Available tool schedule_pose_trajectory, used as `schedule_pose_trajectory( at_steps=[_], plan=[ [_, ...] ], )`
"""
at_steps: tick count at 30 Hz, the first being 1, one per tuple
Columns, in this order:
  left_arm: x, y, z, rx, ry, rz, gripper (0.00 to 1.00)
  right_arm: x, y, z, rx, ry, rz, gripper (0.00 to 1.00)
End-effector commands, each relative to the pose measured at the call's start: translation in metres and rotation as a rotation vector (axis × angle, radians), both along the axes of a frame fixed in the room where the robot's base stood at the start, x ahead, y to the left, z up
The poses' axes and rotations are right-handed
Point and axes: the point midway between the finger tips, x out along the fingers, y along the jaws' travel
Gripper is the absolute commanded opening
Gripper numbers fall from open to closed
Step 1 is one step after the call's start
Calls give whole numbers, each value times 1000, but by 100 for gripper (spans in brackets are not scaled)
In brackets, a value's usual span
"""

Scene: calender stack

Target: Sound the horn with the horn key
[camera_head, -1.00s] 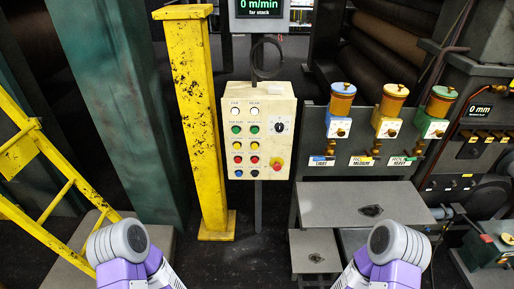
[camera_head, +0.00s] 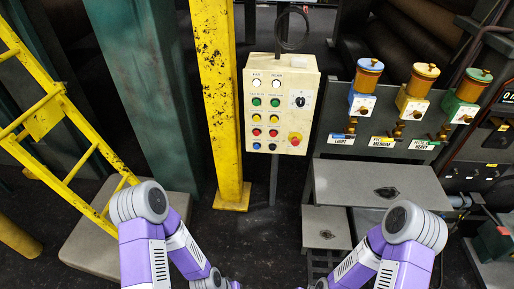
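A cream control box (camera_head: 281,103) hangs on a grey post in the middle of the view. Its face carries two columns of round keys: a white pair (camera_head: 266,84) at the top, then green, yellow, red and dark ones below. A black selector (camera_head: 299,101) and a red mushroom button (camera_head: 295,139) sit to their right. The key labels are too small to read, so I cannot tell which key is the horn. My two purple and grey arms show at the bottom, below and apart from the box. Neither gripper's fingers are in view.
A chipped yellow column (camera_head: 217,110) stands just left of the box, with a yellow ladder (camera_head: 62,125) farther left. Blue, yellow and green capped oilers (camera_head: 416,88) are on the right, above a grey step (camera_head: 380,185). Dark floor lies below the box.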

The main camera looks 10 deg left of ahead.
Motion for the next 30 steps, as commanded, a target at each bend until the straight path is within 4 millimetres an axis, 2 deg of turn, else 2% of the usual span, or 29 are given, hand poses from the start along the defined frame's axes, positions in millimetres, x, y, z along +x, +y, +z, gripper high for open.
schedule_pose_trajectory(
  at_steps=[1, 8, 30],
  plan=[
    [0, 0, 0, 0, 0, 0, 36, 0, 0, 0, 0, 0, 0, 43],
    [0, 0, 0, 0, 0, 0, 1, 0, 0, 0, 0, 0, 0, 43],
    [0, 0, 0, 0, 0, 0, 0, 0, 0, 0, 0, 0, 0, 43]
  ],
)
